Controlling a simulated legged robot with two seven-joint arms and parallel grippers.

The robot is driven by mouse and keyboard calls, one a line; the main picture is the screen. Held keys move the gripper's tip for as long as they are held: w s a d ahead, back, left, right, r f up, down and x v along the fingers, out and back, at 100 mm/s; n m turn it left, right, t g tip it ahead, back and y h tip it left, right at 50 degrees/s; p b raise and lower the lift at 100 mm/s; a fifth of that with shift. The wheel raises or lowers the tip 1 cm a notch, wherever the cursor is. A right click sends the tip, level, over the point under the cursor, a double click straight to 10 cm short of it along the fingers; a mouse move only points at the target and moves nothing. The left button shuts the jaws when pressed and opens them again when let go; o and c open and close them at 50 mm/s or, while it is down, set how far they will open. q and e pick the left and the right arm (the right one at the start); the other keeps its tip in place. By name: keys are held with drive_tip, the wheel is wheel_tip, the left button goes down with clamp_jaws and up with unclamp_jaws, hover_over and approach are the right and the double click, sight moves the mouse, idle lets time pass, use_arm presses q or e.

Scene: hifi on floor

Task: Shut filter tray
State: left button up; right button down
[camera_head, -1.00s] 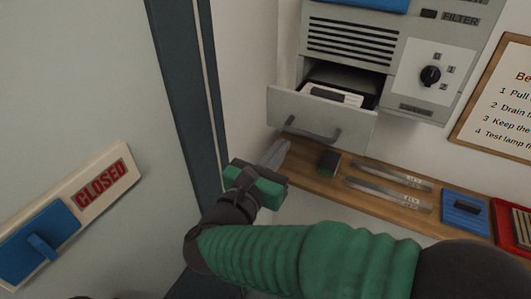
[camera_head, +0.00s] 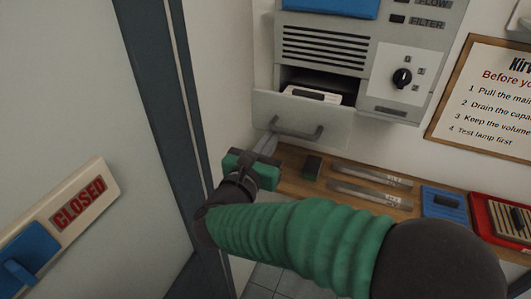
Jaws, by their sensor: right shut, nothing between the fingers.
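The filter tray (camera_head: 303,117) is a grey drawer pulled out of the wall unit (camera_head: 318,49). A dark bar handle (camera_head: 296,130) runs across its front, and a white filter piece (camera_head: 315,94) shows inside it. My right gripper (camera_head: 266,147) is shut and empty. Its fingertips are just below the left end of the handle, in front of the tray's lower left part; I cannot tell whether they touch it. My left gripper is out of view.
A wooden shelf (camera_head: 340,184) below the tray holds metal strips, a small dark block (camera_head: 312,167), a blue pad (camera_head: 443,203) and a red tray (camera_head: 481,214). A dark door frame (camera_head: 157,120) stands close left. A knob (camera_head: 402,78) is on the unit.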

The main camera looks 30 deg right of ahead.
drive_tip(key=b+x, duration=0.8)
drive_tip(key=x, duration=0.7)
drive_tip(key=shift+w+d+r, duration=0.15)
drive_tip(key=shift+d, duration=0.2)
